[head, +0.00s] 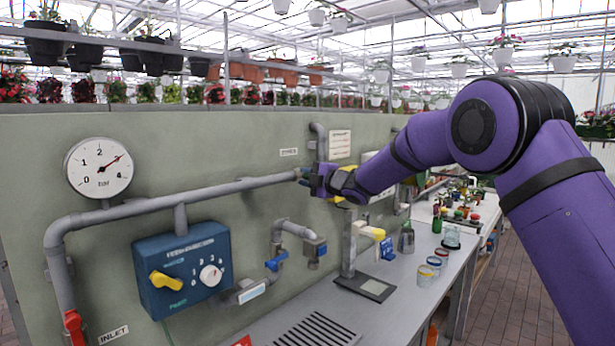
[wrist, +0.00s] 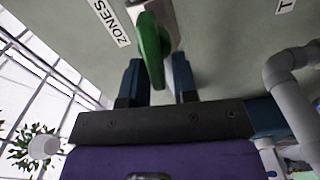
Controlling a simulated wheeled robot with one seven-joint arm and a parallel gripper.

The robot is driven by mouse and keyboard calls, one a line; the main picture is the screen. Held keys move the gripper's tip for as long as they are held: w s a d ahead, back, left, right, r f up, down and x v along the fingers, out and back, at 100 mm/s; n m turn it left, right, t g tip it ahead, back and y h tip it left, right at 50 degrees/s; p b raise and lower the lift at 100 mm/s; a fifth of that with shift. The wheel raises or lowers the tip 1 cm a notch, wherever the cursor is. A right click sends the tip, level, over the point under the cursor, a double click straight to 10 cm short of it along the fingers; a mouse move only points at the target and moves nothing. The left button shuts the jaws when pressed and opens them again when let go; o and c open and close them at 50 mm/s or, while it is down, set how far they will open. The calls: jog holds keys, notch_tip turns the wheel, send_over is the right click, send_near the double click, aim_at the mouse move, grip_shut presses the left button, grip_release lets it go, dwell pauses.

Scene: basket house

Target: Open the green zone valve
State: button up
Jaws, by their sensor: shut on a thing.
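The green zone valve's handle (wrist: 151,50) shows in the wrist view as a long green lever on a grey fitting. Its near end lies between the two blue fingers of my gripper (wrist: 160,82), which is shut on it. In the head view my gripper (head: 308,178) is at the right end of the long horizontal grey pipe (head: 235,187) on the panel. The green handle is hidden there behind the gripper and wrist.
A "ZONES" label (wrist: 112,22) is beside the valve. A pressure gauge (head: 99,168), a blue control box (head: 183,268) and a blue-handled valve (head: 276,262) are on the panel to the left. Jars (head: 427,272) and a tap stand on the grey bench (head: 335,300) below.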

jog(key=shift+f+n, duration=0.2)
jog(key=shift+n, duration=0.6)
jog(key=shift+d, duration=0.1)
jog(key=o, duration=0.7)
jog(key=shift+w, duration=0.1)
jog(key=shift+c, duration=0.2)
jog(key=v, duration=1)
jog(key=shift+s+d, duration=0.25)
jog(key=shift+s, duration=0.1)
